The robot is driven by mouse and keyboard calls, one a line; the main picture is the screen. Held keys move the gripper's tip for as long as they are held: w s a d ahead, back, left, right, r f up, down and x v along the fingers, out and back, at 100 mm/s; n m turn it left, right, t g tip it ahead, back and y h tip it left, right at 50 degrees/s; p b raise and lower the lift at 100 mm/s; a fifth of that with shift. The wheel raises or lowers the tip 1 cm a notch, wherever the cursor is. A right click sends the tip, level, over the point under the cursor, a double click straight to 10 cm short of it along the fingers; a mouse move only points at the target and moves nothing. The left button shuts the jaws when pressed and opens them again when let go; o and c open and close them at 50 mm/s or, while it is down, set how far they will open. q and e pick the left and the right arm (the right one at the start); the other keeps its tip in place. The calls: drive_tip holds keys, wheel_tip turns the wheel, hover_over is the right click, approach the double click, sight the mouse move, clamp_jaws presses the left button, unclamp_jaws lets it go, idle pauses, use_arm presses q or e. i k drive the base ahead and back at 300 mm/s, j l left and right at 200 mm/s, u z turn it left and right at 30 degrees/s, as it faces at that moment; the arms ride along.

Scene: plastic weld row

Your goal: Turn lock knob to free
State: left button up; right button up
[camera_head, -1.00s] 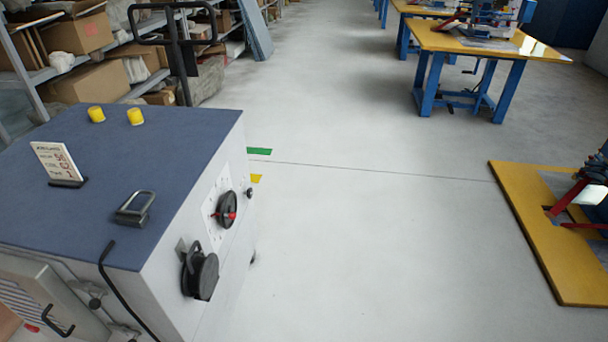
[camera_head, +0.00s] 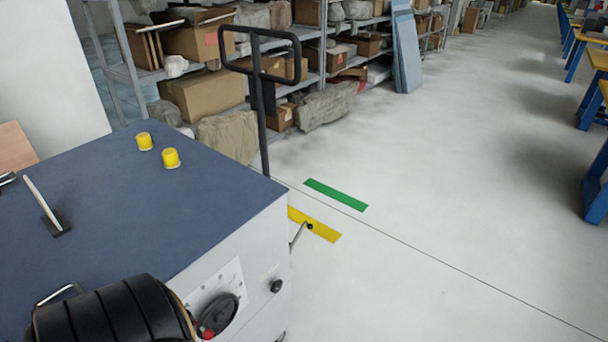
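Neither of my grippers shows in this view. A grey-white cabinet (camera_head: 258,250) with a dark blue top stands at the lower left. A thin metal lever with a black ball end (camera_head: 310,226) sticks out near the far corner. I cannot tell which of these is the lock knob, nor its setting. A dark, rounded ribbed shape covers part of the near cabinet top and front.
A black looped handle (camera_head: 262,110) rises behind. Loaded shelves (camera_head: 130,75) stand beyond. Yellow (camera_head: 322,229) and green (camera_head: 336,194) strips mark the open floor.

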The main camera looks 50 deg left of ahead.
sight(276, 286)
drive_tip(key=i+u, duration=0.4)
drive_tip(key=i+l+u, duration=0.2)
drive_tip(key=u, duration=0.15)
drive_tip(key=i+l+u, duration=0.2)
drive_tip(key=u, duration=0.2)
drive_tip(key=i+l+u, duration=0.35)
drive_tip(key=k+j, duration=0.05)
